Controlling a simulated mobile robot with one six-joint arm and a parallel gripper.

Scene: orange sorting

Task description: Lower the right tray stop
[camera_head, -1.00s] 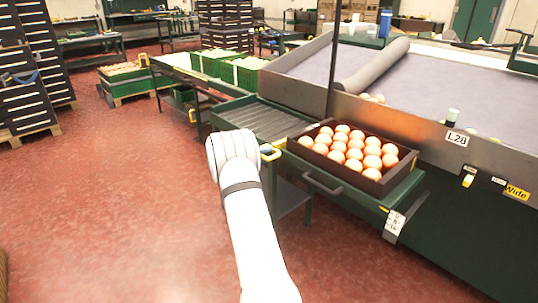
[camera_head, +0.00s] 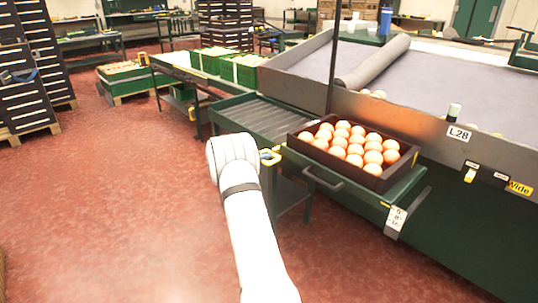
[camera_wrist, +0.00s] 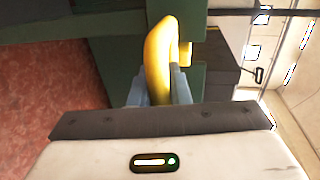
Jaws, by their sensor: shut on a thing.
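A dark tray of oranges (camera_head: 345,148) stands on the shelf right of the handle. An empty roller conveyor (camera_head: 262,118) lies behind my wrist. The sloped grey sorting table (camera_head: 440,90) fills the right. The red floor (camera_head: 120,200) at left is clear.

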